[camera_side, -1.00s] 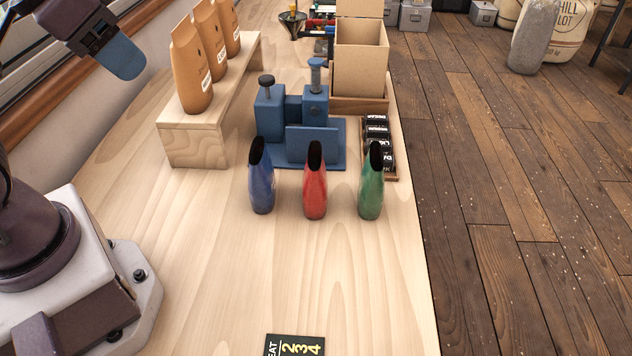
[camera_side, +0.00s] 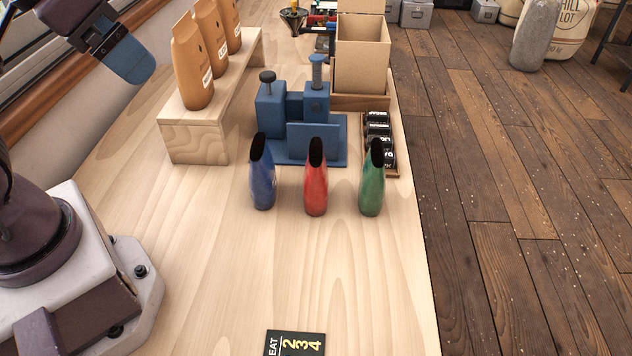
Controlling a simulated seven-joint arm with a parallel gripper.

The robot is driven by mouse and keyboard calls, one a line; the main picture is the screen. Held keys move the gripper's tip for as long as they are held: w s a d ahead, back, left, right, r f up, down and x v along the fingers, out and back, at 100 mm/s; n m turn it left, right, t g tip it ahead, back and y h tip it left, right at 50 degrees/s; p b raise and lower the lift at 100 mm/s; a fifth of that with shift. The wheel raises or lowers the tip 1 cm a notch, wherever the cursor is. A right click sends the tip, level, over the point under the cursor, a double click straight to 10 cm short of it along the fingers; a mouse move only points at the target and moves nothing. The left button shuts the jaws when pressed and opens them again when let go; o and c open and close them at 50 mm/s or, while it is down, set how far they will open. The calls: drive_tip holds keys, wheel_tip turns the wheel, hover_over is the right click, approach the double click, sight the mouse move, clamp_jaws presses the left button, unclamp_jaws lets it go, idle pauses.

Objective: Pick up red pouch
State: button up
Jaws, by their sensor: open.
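The red pouch (camera_side: 316,182) stands upright on the pale wooden bench, with a dark top. It is the middle one of three pouches in a row, between a blue pouch (camera_side: 262,178) and a green pouch (camera_side: 372,183), with gaps on both sides. My gripper (camera_side: 130,63), dark with a blue tip, shows at the upper left. It is raised, open, and well apart from the red pouch. Only part of it is clear, and nothing shows held in it.
Behind the pouches stands a blue sealing device (camera_side: 318,142). A wooden riser (camera_side: 195,143) with tan bags (camera_side: 193,70) is at left. A cardboard box (camera_side: 362,60) and a rack of dark tins (camera_side: 379,140) stand at back right. The bench front is clear apart from a black card (camera_side: 295,343).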

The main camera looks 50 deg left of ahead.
drive_tip(key=n+g, duration=0.6)
drive_tip(key=n, duration=2.2)
approach(316, 165)
drive_tip(key=w+a, duration=0.2)
drive_tip(key=f, duration=1.3)
drive_tip(key=shift+a+f, duration=0.2)
drive_tip(key=shift+a, duration=0.15)
drive_tip(key=c, duration=0.8)
drive_tip(key=shift+o, duration=0.2)
wheel_tip(316, 165, up, 15)
drive_tip(key=w+a+m+t, duration=0.1)
drive_tip(key=w+a+m, duration=0.9)
drive_tip(key=m, duration=0.8)
wheel_tip(316, 165, down, 13)
drive_tip(key=a+m, duration=0.1)
drive_tip(key=shift+s+y, duration=0.4)
drive_tip(key=shift+s, duration=0.05)
